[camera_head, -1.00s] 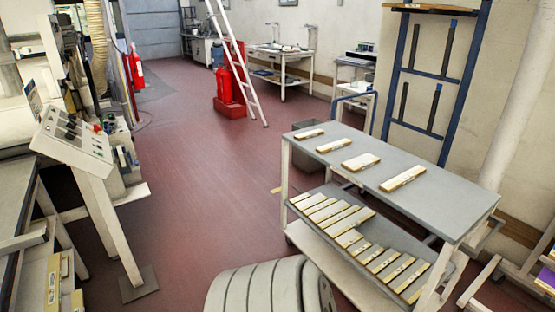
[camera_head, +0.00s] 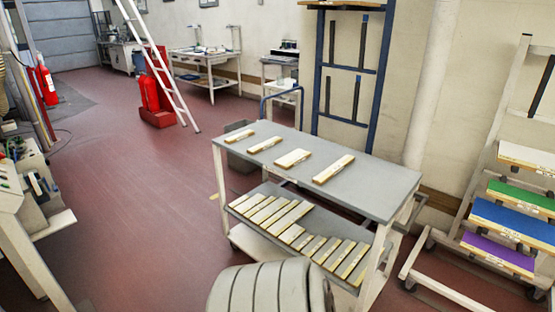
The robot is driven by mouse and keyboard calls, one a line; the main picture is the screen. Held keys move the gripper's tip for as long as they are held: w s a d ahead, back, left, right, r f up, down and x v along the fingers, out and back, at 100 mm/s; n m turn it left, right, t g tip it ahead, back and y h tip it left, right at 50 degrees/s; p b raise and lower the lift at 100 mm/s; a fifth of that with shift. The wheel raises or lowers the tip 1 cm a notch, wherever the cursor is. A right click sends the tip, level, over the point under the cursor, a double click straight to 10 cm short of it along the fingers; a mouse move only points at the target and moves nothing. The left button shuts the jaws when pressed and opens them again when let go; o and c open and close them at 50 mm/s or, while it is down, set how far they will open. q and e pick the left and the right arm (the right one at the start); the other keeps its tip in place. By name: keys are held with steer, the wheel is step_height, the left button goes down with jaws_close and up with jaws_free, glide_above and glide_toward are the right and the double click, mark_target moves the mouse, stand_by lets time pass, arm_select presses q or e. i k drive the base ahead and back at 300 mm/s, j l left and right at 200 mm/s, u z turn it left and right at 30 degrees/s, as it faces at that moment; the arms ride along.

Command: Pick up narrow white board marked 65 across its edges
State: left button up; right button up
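Pale boards with yellowish edges lie flat on a grey cart. Its top (camera_head: 375,187) bears a small board (camera_head: 239,136), a second board (camera_head: 265,145), a wider board (camera_head: 293,158) and a longer, narrow board (camera_head: 333,169). They lie apart in a row. Several more narrow boards (camera_head: 284,217) lie side by side on the lower shelf. Small dark marks show on the boards, but they are too small to read, so I cannot tell which is marked 65. Neither of my grippers is in view.
A rack at the right holds white (camera_head: 528,158), green (camera_head: 520,198), blue (camera_head: 512,225) and purple (camera_head: 497,253) boards. A blue frame (camera_head: 374,80) stands behind the cart. A ladder (camera_head: 158,65) and red extinguisher (camera_head: 150,93) stand at the back left. Red floor (camera_head: 130,220) left of the cart is clear.

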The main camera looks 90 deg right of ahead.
mark_target(267, 144)
steer(key=k+l+z, duration=0.2)
steer(key=l+z, duration=0.2)
steer(key=l, duration=0.15)
steer(key=k+l+z, duration=0.15)
steer(key=l+z, duration=0.25)
steer(key=l, duration=0.15)
steer(key=l+z, duration=0.4)
steer(key=l, duration=1.75)
steer(key=k+z, duration=0.05)
steer(key=k, duration=0.05)
